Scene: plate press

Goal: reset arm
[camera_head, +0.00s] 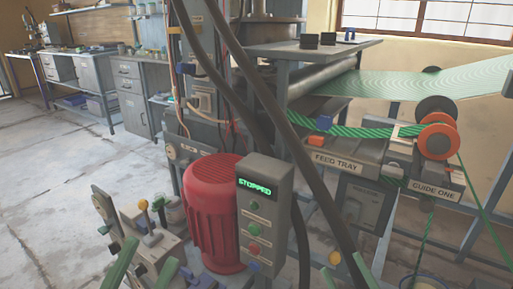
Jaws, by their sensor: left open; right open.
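My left gripper (143,267) is at the bottom left, with its two green fingers apart and nothing seen between them. My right gripper (347,274) is at the bottom right of centre, its green fingers also apart and empty. A grey control box (264,222) stands between and beyond them, its display reading STOPPED in green, with green and red buttons below. Left of it is a red ribbed motor (212,212). Beyond my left gripper stands a grey lever unit (149,238) with a yellow-knobbed lever (143,206). No part is labelled as a reset arm.
The press has a FEED TRAY (338,163) and a GUIDE ONE block (436,187) with an orange wheel (439,136). A green striped band (345,129) and a wide green sheet (430,80) run across. Thick dark cables hang in front. The floor at left (45,190) is clear.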

